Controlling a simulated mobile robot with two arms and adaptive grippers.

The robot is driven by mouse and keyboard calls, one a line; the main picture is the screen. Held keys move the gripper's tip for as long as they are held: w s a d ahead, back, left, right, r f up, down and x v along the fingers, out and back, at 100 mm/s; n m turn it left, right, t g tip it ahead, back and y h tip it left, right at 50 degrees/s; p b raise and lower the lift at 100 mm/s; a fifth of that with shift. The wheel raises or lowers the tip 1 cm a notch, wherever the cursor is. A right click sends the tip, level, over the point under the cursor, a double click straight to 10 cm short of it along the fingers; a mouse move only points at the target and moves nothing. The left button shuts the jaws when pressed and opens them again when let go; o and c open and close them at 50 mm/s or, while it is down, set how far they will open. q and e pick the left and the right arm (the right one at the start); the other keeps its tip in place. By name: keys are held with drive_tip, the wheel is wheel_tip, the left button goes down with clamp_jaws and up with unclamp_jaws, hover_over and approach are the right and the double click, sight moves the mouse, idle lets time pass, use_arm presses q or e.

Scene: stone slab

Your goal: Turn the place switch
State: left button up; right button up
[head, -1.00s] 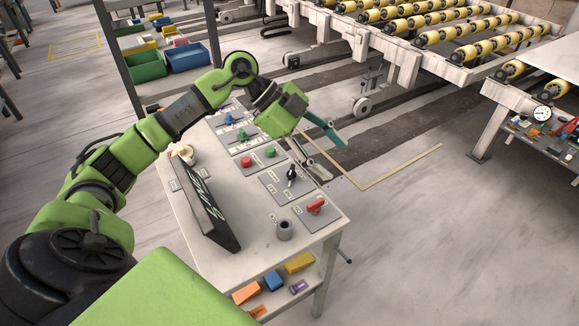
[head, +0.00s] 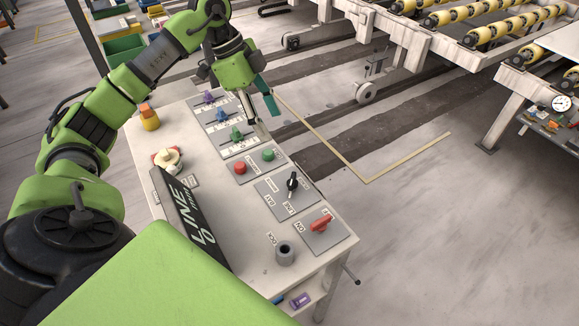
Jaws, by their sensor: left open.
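The bench-top control panel carries several switches. A black rotary knob (head: 292,185) with small labels around it stands on one grey plate. A red handle switch (head: 321,223) sits on the plate at the near right end. The labels are too small to tell which one is the place switch. Further back are a purple lever (head: 208,97), a blue lever (head: 222,115) and a green lever (head: 237,134). My left gripper (head: 267,122) is open and empty, pointing down beside the green lever at the panel's far right edge; contact is unclear. My right gripper is not in view.
A red button (head: 239,168) and a green button (head: 267,155) lie between the levers and black knob. A grey cup-like socket (head: 285,253), a black sign (head: 194,222), a cream knob (head: 168,158) and a yellow-orange item (head: 149,118) are also on the bench (head: 235,215).

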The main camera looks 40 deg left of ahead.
use_arm(q)
wheel_tip(320, 180, down, 6)
drive_tip(key=b, duration=0.6)
drive_tip(key=p, duration=0.2)
approach(292, 178)
drive_tip(key=x, duration=0.7)
drive_tip(key=shift+d+f, duration=0.25)
drive_tip(key=shift+f, duration=0.45)
drive_tip(key=shift+w+f, duration=0.1)
drive_tip(key=shift+f, duration=0.05)
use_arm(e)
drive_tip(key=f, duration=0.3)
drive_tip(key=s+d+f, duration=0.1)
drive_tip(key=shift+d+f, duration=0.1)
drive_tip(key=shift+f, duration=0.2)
use_arm(q)
drive_tip(key=shift+c, duration=0.5)
drive_tip(key=c, duration=1)
